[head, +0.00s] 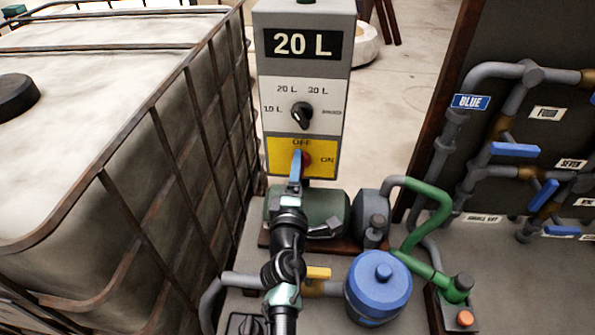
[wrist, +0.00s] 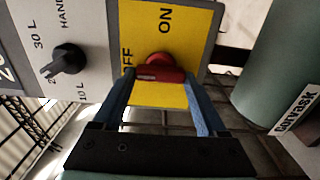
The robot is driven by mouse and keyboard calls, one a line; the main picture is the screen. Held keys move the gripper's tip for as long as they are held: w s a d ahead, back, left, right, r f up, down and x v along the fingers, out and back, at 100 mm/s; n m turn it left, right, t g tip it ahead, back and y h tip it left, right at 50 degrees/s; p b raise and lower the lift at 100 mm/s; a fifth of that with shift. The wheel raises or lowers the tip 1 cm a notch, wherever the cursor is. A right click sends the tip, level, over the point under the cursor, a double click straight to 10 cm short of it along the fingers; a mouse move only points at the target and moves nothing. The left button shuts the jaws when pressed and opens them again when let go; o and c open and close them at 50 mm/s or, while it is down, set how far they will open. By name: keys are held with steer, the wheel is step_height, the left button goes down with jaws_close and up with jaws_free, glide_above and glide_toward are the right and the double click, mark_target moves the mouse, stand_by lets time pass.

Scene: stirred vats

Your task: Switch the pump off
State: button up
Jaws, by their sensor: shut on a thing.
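The pump switch is a red rotary knob (head: 306,159) on a yellow plate (head: 282,166) at the bottom of the grey control box (head: 261,110). The plate reads OFF above the knob and ON to its right. My gripper (head: 299,156) is at the knob, with blue fingers partly covering it in the head view. In the wrist view the red knob (wrist: 160,68) sits between the two fingertips (wrist: 161,78), and my gripper is shut on it. There the knob's bar lies sideways, its light mark towards the OFF word, which a finger partly hides.
A black selector knob (head: 301,115) above is marked 10 L, 20 L and 30 L, under a 20 L display (head: 302,45). A caged white tank (head: 110,120) stands left. A green pump (head: 325,208), blue canister (head: 378,285) and pipes with blue-handled valves (head: 515,150) crowd below and right.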

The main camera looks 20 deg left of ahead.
stand_by(0.3)
steer(key=o, duration=1.3)
steer(key=p+v, duration=0.3)
steer(key=v, duration=1)
steer(key=shift+r, duration=0.1)
